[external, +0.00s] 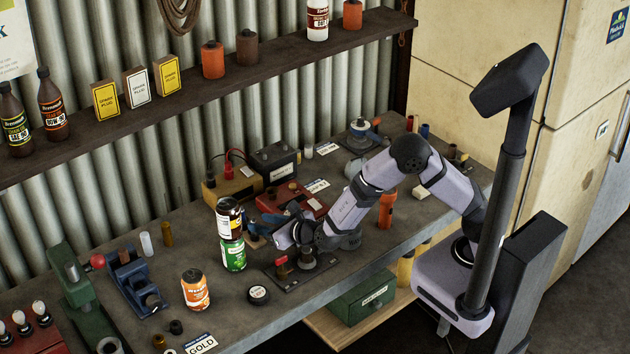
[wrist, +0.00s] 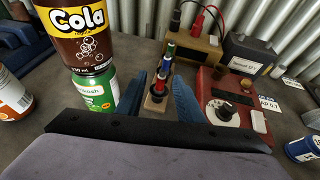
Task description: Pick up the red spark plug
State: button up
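A small wooden stand (wrist: 153,105) holds a row of spark plugs in the wrist view. The red spark plug (wrist: 158,88) is the nearest in the row, with a blue one (wrist: 165,68) and a green-topped one (wrist: 170,49) behind it. My gripper (wrist: 160,80) is open, its blue fingers on either side of the row. No contact with the red plug is visible. In the external view my gripper (external: 264,228) is low over the bench, right of the stacked cans, and mostly hides the plugs.
A cola can (wrist: 82,45) stands on a green can (wrist: 96,92), close left of my gripper. A red box with a dial (wrist: 222,112) is close on the right. A yellowish box (wrist: 193,50) with leads and a dark battery (wrist: 245,55) stand behind.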

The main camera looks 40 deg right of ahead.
aim_at(253, 220)
jog(key=shift+w, duration=0.1)
jog(key=shift+w+p, duration=0.35)
jog(key=shift+p, duration=0.05)
jog(key=p+x, duration=0.1)
jog(key=x, duration=0.1)
jog(key=shift+w+d+f+p, duration=0.1)
jog(key=shift+w+f+p, duration=0.05)
jog(key=shift+w+p, duration=0.2)
jog(key=shift+x, duration=0.85)
jog(key=shift+s, duration=0.1)
jog(key=shift+c, duration=0.4)
grip_shut()
